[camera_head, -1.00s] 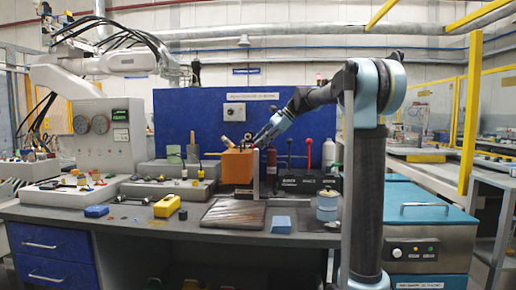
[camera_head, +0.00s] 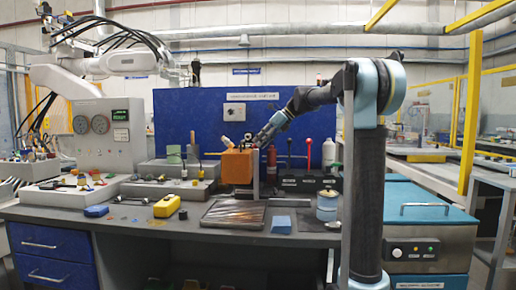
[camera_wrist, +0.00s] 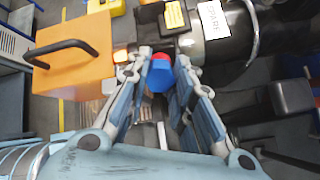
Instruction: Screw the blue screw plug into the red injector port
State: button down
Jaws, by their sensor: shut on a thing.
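In the wrist view, the blue screw plug (camera_wrist: 159,80) is between the two fingers of my gripper (camera_wrist: 162,62), which is shut on it. The red injector port (camera_wrist: 160,57) shows as a small red part just beyond the plug, mostly hidden by it. The plug lines up with the red part and looks close to it or touching; I cannot tell how deep it sits. In the head view, my gripper (camera_head: 258,141) is at the right side of the orange box, and the plug is too small to make out.
The orange box (camera_head: 237,167) with a black handle (camera_wrist: 62,50) is close to the left finger. A dark cylinder with a white label (camera_wrist: 228,30) is close on the right. A dark flat plate (camera_head: 234,214) and a blue block (camera_head: 281,224) lie at the bench front.

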jog(key=shift+m, duration=0.6)
jog(key=c, duration=1.3)
grip_release()
jog(key=shift+c, duration=0.9)
jog(key=shift+d+r, duration=0.1)
